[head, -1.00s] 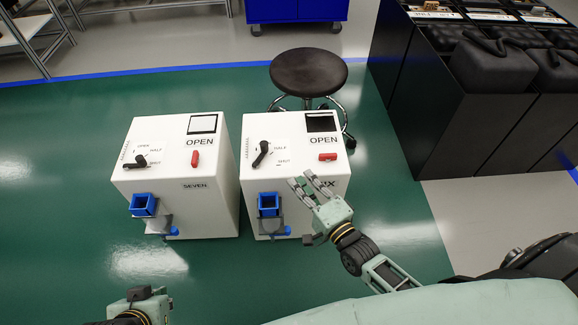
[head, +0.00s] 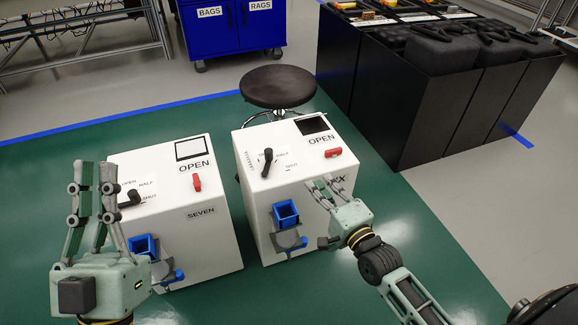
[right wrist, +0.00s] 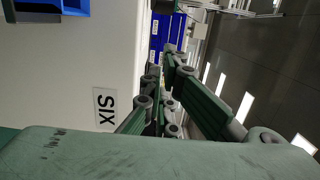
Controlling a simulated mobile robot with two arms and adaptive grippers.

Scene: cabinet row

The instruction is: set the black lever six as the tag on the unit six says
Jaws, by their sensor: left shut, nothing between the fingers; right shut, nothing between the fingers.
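Unit six (head: 300,158) is a white box right of centre in the head view; its tag (head: 323,138) reads OPEN. The black lever six (head: 266,164) stands nearly upright in the picture beside the HALF and SHUT marks; I cannot tell which mark it is set to. My right gripper (head: 326,186) is shut and empty, in front of the unit's SIX label, right of and below the lever, apart from it. The label (right wrist: 106,110) shows in the right wrist view. My left gripper (head: 96,176) is shut and empty, raised before the left side of unit seven (head: 212,235).
Unit six has a red handle (head: 333,153) and a blue funnel (head: 286,214). Unit seven has its own black lever (head: 130,199) and red handle (head: 197,183). A round stool (head: 278,88) stands behind unit six. Black bins (head: 415,95) stand at the back right.

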